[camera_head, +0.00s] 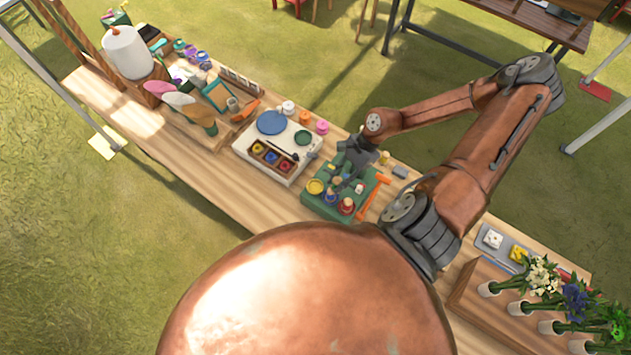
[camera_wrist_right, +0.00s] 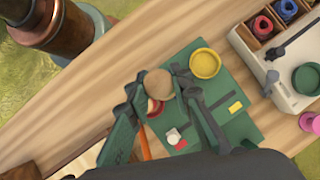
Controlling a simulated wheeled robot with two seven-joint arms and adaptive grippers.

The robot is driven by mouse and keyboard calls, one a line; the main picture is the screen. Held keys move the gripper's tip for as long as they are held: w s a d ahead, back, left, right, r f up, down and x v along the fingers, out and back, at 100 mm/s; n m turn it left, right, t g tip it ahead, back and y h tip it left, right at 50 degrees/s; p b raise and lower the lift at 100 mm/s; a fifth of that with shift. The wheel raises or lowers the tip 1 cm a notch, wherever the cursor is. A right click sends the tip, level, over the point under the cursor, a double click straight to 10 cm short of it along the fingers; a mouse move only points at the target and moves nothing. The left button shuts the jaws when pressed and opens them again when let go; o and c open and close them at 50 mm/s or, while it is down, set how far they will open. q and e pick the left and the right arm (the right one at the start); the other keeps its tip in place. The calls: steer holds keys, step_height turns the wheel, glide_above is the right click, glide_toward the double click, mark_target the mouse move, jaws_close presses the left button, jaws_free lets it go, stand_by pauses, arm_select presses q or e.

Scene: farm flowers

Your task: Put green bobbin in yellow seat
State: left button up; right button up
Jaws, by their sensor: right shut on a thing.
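The green board (camera_head: 324,207) lies on the wooden table. The yellow seat (camera_head: 315,187) is a round yellow dish at its left side, and it looks empty in the right wrist view (camera_wrist_right: 205,64). My right gripper (camera_head: 340,181) is over the board. In the right wrist view its fingers (camera_wrist_right: 160,90) are closed around a bobbin with a round wooden top (camera_wrist_right: 158,79), just beside the yellow seat. The thread colour is hidden under that top. A red round piece (camera_head: 346,206) stands on the board near the fingers. My left gripper is out of view.
An orange tool (camera_head: 372,196) lies along the board's right side. Flowers in white tubes (camera_head: 547,327) stand at lower right. A pink pot (camera_head: 322,127) stands behind the board.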

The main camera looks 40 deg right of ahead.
steer(key=w+f, duration=0.2)
steer(key=w+a+f+p, duration=0.1)
steer(key=w+f, duration=0.2)
steer(key=w+a+f+p, duration=0.1)
steer(key=w+f, duration=0.1)
steer(key=w, duration=0.1)
steer(key=shift+w+a+f, duration=0.15)
steer(key=shift+w+f, duration=0.05)
step_height(320, 180, down, 3)
steer(key=shift+w+f+p, duration=0.15)
steer(key=shift+f+p, duration=0.05)
steer(key=shift+p, duration=0.1)
steer(key=shift+f, duration=0.1)
steer(key=o, duration=1)
